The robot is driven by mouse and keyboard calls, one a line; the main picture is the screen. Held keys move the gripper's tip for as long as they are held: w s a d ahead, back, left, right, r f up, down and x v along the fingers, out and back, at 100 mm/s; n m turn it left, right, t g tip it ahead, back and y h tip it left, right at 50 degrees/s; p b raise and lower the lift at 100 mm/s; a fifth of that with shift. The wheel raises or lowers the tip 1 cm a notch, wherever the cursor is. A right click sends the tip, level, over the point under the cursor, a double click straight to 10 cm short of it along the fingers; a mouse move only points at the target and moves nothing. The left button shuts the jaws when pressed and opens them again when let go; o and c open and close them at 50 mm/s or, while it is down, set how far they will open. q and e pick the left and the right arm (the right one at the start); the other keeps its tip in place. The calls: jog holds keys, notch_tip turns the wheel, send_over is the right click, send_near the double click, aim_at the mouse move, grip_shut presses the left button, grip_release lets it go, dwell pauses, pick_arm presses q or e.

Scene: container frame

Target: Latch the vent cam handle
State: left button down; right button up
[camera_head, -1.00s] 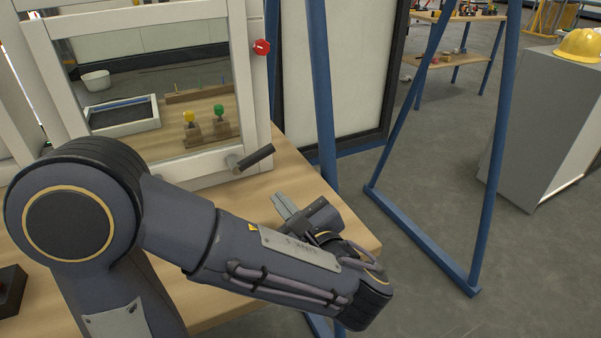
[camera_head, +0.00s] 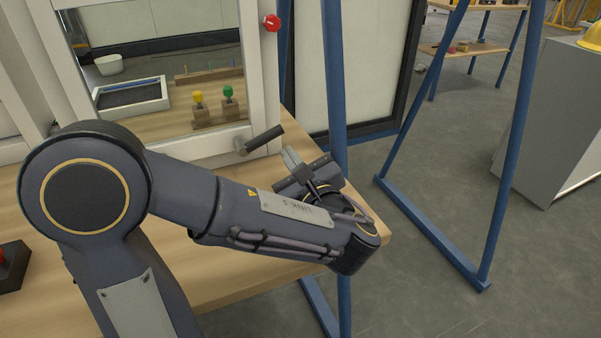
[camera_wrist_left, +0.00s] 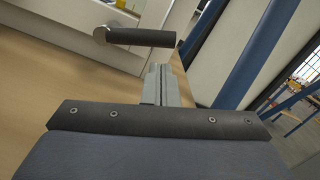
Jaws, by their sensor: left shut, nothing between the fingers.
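The vent cam handle (camera_head: 262,139) is a dark grip on a light round hub at the lower right of the white vent frame (camera_head: 263,85). It points right and slightly upward in the head view. In the left wrist view the dark handle (camera_wrist_left: 142,37) lies across the top, its hub at the left end. My left gripper (camera_head: 290,157) is just below and right of the handle's free end in the head view. Its fingers (camera_wrist_left: 161,70) are together and empty, apart from the handle in the wrist view. My right gripper is out of view.
A red knob (camera_head: 271,23) sits on the frame's right upright. A blue post (camera_head: 333,80) stands close to the right of my left gripper. Behind the frame's opening are a yellow knob (camera_head: 198,97) and a green knob (camera_head: 228,91). The wooden tabletop (camera_head: 230,285) is bare in front.

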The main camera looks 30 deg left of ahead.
aim_at(277, 133)
pick_arm(q)
jog(key=shift+x, duration=1.45)
jog(key=shift+s+r+n+b, duration=0.1)
jog(key=shift+r+n+b, duration=0.35)
jog(key=shift+n, duration=0.25)
jog(key=shift+s+a+r+n+b, duration=0.1)
jog(key=shift+r+n+b, duration=0.45)
jog(key=shift+n, duration=0.55)
jog(key=n, duration=0.1)
jog(key=r+n+b, duration=0.1)
jog(key=r+n, duration=0.1)
jog(key=n, duration=0.1)
jog(key=shift+s+a+g+b, duration=0.3)
jog(key=shift+s+a+b, duration=0.05)
jog(key=shift+s+b, duration=0.05)
jog(key=shift+s+a+r+n+b, duration=0.45)
jog(key=shift+n+b, duration=0.4)
jog(key=shift+n, duration=0.4)
jog(key=shift+s+a+r+n+b, duration=0.35)
jog(key=shift+s+r+n+b, duration=0.15)
jog(key=shift+n+b, duration=0.55)
jog(key=shift+s+a+r+n+b, duration=0.45)
jog(key=shift+r+n+b, duration=0.15)
jog(key=shift+n, duration=0.8)
